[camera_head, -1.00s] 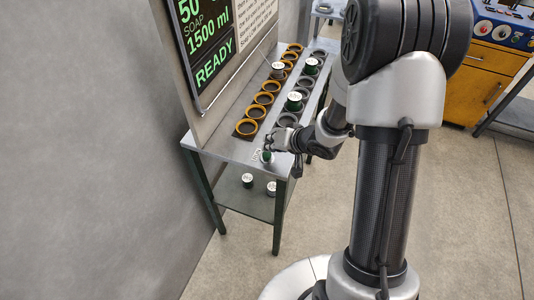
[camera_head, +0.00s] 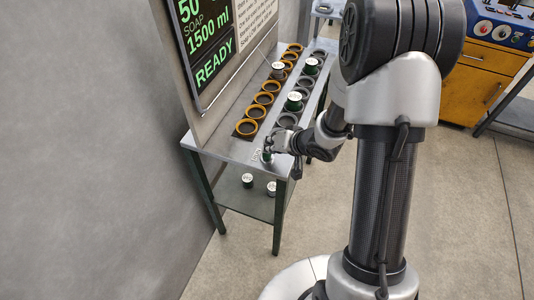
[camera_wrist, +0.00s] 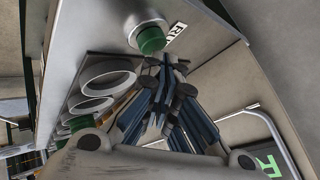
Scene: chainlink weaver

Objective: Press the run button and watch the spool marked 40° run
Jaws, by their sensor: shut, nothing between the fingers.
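The green run button (camera_wrist: 151,40) sits in a pale round housing at the front end of the table, next to a white label reading "RUN", partly hidden. In the head view the button (camera_head: 267,156) shows just beside my gripper (camera_head: 268,146). My gripper (camera_wrist: 166,62) is shut and empty, its fingertips close to the button. I cannot tell whether they touch it. Spools stand on the table, one with a green base (camera_head: 294,98) and one grey (camera_head: 278,69). Their markings are too small to read. The screen (camera_head: 205,40) reads "50", "SOAP", "1500 ml" and "READY".
Orange rings (camera_head: 246,127) and grey rings (camera_head: 287,120) stand in two rows along the metal table (camera_head: 215,145). Two spools (camera_head: 247,180) are on its lower shelf. The upright panel borders the table's left side. A yellow cabinet (camera_head: 478,88) stands at the right.

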